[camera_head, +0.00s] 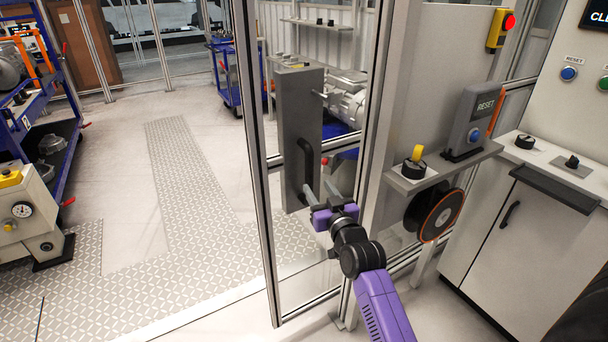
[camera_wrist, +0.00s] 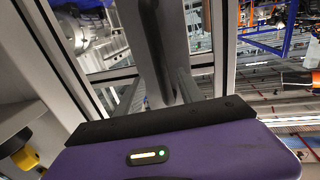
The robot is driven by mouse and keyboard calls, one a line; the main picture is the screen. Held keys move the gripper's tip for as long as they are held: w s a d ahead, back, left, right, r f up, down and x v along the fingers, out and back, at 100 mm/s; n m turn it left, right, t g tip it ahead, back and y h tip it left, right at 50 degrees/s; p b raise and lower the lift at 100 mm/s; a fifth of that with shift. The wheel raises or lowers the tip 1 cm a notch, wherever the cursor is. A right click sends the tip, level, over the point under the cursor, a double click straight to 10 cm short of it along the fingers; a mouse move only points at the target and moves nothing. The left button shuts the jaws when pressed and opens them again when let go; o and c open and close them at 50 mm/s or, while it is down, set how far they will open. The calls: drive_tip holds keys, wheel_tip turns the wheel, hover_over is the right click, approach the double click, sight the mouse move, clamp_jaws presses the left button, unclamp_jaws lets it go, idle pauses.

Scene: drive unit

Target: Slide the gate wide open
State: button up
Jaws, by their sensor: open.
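The gate (camera_head: 266,200) is a metal-framed clear panel in the middle of the head view, with an open floor passage to its left. It bears an upright grey plate (camera_head: 299,125) with a black bar handle (camera_head: 306,165). My gripper (camera_head: 317,187) is at the lower end of the handle, its two fingers apart. In the wrist view the dark handle (camera_wrist: 155,40) rises ahead, between the lines of the fingers. I cannot tell whether either finger touches it. The purple gripper body hides part of the lower gate.
A shelf with a reset box (camera_head: 475,120) and a knob switch (camera_head: 414,165) stands right of the gate, above a cable reel (camera_head: 440,215). A grey cabinet (camera_head: 530,240) is at far right. The tread-plate floor (camera_head: 190,180) at left is clear.

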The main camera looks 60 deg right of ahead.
sight(311, 178)
drive_tip(key=x, duration=0.7)
drive_tip(key=shift+w+d, duration=0.15)
drive_tip(key=shift+w, duration=0.15)
clamp_jaws()
idle(1.2)
